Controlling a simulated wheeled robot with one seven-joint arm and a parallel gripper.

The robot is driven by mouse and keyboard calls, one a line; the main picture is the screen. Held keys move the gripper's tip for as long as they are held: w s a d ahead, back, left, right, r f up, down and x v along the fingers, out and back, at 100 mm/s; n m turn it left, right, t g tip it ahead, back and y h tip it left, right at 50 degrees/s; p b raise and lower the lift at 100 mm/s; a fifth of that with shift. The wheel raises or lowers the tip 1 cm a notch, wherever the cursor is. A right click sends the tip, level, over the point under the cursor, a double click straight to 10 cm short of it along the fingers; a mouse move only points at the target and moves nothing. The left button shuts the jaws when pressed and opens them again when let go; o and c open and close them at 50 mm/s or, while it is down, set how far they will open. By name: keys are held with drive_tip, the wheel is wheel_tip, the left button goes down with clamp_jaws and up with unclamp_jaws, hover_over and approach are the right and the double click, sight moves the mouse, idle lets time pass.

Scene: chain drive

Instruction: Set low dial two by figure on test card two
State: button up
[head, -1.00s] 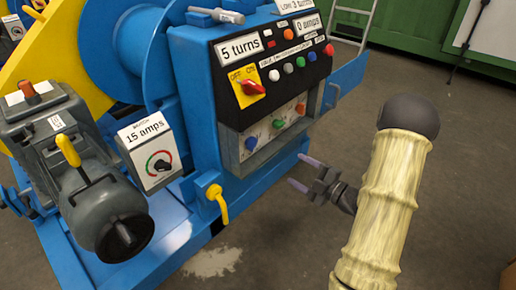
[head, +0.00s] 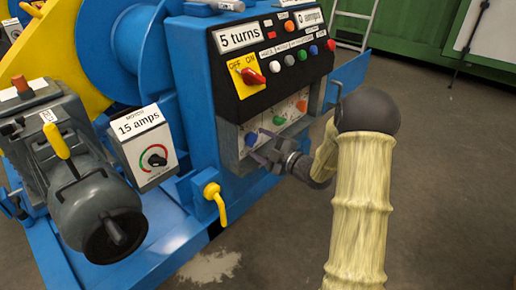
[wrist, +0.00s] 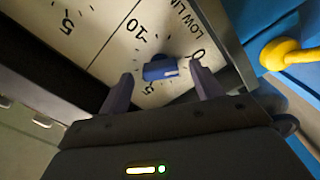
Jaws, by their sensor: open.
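The lower panel (head: 292,122) carries a blue dial (head: 251,139), a green dial (head: 279,120) and a red-orange dial (head: 302,105). My gripper (head: 262,149) is at the blue dial, at the panel's left end. In the wrist view the blue knob (wrist: 160,68) lies just beyond and between my open fingertips (wrist: 162,80), with gaps on both sides. Figures 0, 5 and 10 are printed around it; its exact setting is unclear. Figure cards read "5 turns" (head: 238,37) and "amps" (head: 309,17), the latter's figure unclear. I cannot tell which is test card two.
Above are a red OFF/ON switch (head: 252,77) and several coloured buttons. A yellow-handled valve (head: 215,198) projects at lower left, also in the wrist view (wrist: 288,54). The motor's card reads "15 amps" (head: 139,123). Floor (head: 440,180) at right is clear.

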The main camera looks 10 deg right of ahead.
drive_tip(key=shift+x, duration=0.95)
drive_tip(key=c, duration=1)
